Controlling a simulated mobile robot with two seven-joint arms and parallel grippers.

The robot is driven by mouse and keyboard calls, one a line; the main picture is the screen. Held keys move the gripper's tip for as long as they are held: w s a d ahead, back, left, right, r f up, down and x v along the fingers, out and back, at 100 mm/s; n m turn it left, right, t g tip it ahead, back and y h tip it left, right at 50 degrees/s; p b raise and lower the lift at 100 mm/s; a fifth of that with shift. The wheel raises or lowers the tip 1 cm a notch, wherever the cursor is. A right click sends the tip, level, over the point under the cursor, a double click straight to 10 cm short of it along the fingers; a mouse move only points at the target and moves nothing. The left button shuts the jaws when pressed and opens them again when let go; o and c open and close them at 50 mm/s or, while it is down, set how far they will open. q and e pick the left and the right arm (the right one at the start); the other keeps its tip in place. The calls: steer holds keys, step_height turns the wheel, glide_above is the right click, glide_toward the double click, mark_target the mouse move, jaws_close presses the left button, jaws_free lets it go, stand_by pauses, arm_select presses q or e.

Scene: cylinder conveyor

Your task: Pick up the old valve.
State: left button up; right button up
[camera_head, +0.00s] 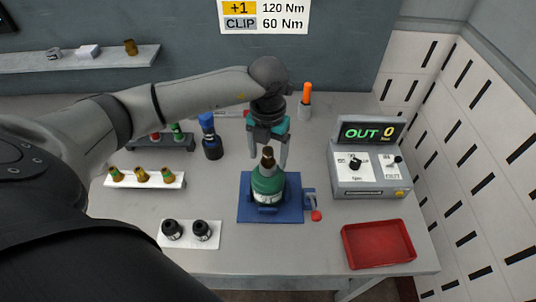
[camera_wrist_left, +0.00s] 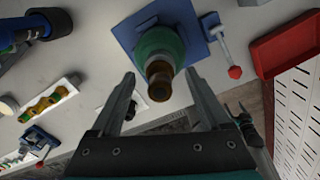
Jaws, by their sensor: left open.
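The old valve (camera_head: 267,157) is a brown-bronze piece on top of a green cylinder (camera_head: 267,184). The cylinder stands upright in a blue fixture (camera_head: 246,207) in the middle of the table. My left gripper (camera_head: 268,155) is open and comes down from above, close to the valve. In the left wrist view the valve (camera_wrist_left: 160,82) shows beyond and between the two open fingers (camera_wrist_left: 163,100); I see no contact.
White trays with brass valves (camera_head: 142,176) and black parts (camera_head: 187,231) lie left. A red tray (camera_head: 378,243) and a control box (camera_head: 368,175) reading "OUT 0" are right. A red-tipped clamp handle (camera_head: 315,214) sits beside the fixture.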

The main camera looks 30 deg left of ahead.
arm_select(q)
steer(key=shift+f, duration=0.1)
steer(key=shift+c, duration=0.2)
jaws_close()
stand_by(0.4)
